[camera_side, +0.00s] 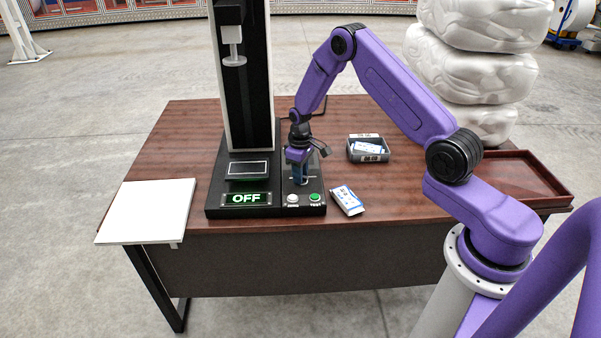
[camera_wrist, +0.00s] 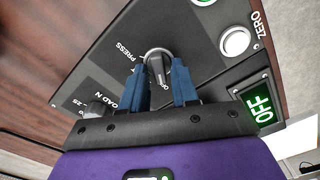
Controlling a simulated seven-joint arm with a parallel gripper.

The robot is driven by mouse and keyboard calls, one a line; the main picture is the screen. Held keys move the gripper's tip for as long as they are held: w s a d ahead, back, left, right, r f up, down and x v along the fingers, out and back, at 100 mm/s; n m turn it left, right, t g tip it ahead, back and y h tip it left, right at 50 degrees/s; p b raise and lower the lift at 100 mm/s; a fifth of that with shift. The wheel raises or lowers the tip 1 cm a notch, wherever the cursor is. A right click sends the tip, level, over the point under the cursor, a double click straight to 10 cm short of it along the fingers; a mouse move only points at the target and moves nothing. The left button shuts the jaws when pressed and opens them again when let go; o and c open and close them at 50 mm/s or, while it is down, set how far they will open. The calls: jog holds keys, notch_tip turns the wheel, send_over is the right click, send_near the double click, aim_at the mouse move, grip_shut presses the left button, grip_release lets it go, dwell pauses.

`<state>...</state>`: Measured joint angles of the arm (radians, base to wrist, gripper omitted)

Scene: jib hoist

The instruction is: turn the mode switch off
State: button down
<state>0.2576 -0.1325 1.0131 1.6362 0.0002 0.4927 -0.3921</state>
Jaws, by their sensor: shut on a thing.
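The mode switch (camera_wrist: 157,66) is a dark round knob with a bar grip on the machine's black panel. In the wrist view its bar lies between the two blue fingers of my gripper (camera_wrist: 160,78), which is shut on it. The lettering PRESS is beside the knob, and a smaller label, apparently OFF, sits by its near end. The green display (camera_side: 246,198) reads OFF in the side view, and it also shows OFF in the wrist view (camera_wrist: 262,108). In the side view my gripper (camera_side: 300,179) points down at the panel and hides the switch.
A white button (camera_side: 292,198) and a green button (camera_side: 315,197) are in front of my gripper. A small blue-and-white box (camera_side: 347,200) and a grey bin (camera_side: 368,157) stand to the right. The machine's tall column (camera_side: 243,90) rises behind.

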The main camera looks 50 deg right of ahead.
dwell(0.4)
jog(key=c, duration=0.9)
grip_release()
notch_tip(320, 180, up, 18)
jog(key=shift+f, duration=0.25)
